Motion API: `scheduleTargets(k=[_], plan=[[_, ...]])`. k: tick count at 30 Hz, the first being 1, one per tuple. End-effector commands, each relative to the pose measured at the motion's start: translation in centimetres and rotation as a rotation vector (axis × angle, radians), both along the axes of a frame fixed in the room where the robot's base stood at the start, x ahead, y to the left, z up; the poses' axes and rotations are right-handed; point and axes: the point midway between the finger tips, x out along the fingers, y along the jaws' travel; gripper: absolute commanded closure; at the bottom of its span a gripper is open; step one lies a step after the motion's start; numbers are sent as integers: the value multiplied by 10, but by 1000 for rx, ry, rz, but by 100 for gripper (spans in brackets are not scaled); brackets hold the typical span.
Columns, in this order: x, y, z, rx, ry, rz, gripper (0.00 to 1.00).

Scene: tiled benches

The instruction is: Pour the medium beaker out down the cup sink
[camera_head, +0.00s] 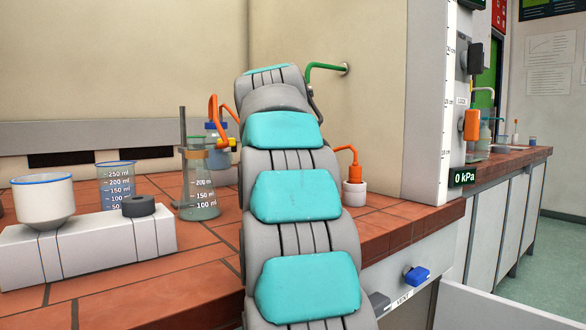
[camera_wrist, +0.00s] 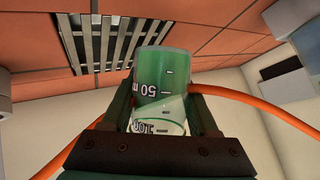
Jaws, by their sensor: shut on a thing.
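My gripper (camera_wrist: 164,108) is shut on a small clear beaker (camera_wrist: 165,72) with white marks, including 50 ml, in the wrist view. The part around the 50 mark looks green; the part nearer the jaws looks paler. The wrist view appears upside down, with the tiles at the top, so I cannot tell the exact tilt. A slatted metal grille (camera_wrist: 92,42) is set in the tiles beside the beaker; I cannot tell whether it belongs to the cup sink. In the head view my arm hides the gripper, held beaker and any sink behind it.
On the tiled bench (camera_head: 95,300) stand a 250 ml beaker (camera_head: 116,185), a flask (camera_head: 200,188) by a stand, and a white funnel (camera_head: 43,197) on a white block. A green tap (camera_head: 325,67) and an orange spout (camera_head: 347,160) are beside my arm. An orange hose (camera_wrist: 265,105) passes behind the held beaker.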

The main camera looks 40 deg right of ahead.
Motion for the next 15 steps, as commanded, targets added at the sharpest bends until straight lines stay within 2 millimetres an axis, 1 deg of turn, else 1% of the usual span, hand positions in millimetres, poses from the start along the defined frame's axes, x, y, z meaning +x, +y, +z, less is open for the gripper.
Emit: scheduleTargets(k=[4, 6, 9, 15], plan=[[3, 2, 9, 109, -67, -1, 100], [3, 3, 8, 149, -84, -3, 100], [2, 4, 6, 156, -87, -5, 100], [3, 4, 8, 172, -96, -4, 100]])
